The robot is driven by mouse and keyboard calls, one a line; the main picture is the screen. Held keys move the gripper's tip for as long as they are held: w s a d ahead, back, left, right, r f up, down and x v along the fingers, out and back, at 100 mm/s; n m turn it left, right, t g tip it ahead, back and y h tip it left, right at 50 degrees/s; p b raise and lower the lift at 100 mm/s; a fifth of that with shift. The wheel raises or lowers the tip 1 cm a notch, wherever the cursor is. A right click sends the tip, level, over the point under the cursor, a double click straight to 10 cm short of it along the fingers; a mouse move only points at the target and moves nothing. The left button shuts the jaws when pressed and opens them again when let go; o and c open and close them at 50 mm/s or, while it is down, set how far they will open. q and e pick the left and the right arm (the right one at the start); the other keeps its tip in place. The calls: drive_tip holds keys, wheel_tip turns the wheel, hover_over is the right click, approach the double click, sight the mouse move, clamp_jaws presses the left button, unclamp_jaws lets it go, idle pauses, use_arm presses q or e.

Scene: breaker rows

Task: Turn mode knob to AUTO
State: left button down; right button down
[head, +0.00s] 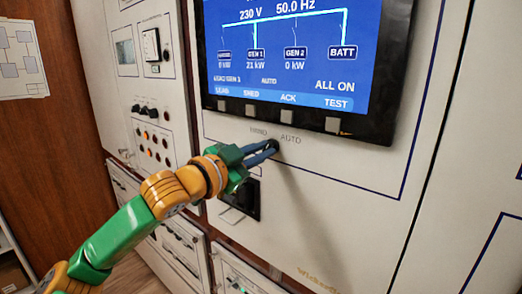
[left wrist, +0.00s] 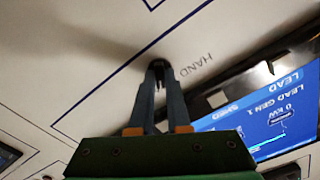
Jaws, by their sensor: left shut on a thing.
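The mode knob (head: 275,144) is a small dark knob on the pale panel, below the screen and under the HAND and AUTO labels (head: 275,135). My left gripper (head: 267,151) reaches it from the lower left, its blue fingers closed on it. In the left wrist view the two fingers (left wrist: 159,78) meet around the dark knob (left wrist: 157,65), with the HAND label (left wrist: 196,65) beside it. The fingers cover most of the knob, so I cannot tell which label it points to. My right gripper is not in view.
A screen (head: 290,55) with a row of grey buttons along its lower bezel sits just above the knob. A black fitting (head: 246,200) is on the panel below my left gripper. Cabinet panels with knobs and lamps (head: 152,135) stand at left. The panel right of the knob is clear.

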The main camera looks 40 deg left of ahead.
use_arm(q)
drive_tip(key=shift+m, duration=0.4)
idle(0.3)
drive_tip(key=c, duration=0.9)
unclamp_jaws()
drive_tip(key=s+b, duration=0.4)
drive_tip(key=b, duration=0.1)
drive_tip(key=s+b, duration=0.2)
drive_tip(key=s, duration=0.1)
drive_tip(key=shift+a+b, duration=0.3)
drive_tip(key=shift+b, duration=0.05)
